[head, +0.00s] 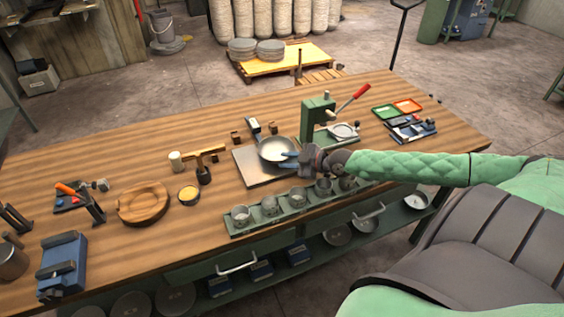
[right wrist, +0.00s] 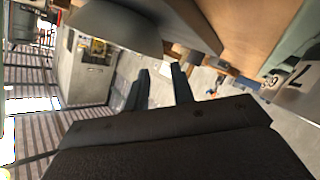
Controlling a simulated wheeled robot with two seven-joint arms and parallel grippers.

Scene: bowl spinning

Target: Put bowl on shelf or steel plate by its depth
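A grey metal bowl (head: 275,148) is over the flat steel plate (head: 254,174) at the middle of the workbench; I cannot tell whether it rests on it. My right gripper (head: 288,160) reaches in from the right at the bowl's right side. In the right wrist view the two fingers (right wrist: 161,80) stand apart with nothing seen between them, and the bowl (right wrist: 118,28) is beyond their tips at upper left. The green shelf (head: 394,222) under the bench holds several round metal dishes. My left gripper is not in view.
A green rack (head: 233,229) with several metal cups lies in front of the plate. A green press with a red handle (head: 353,97) stands behind right. Bare wood lies between.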

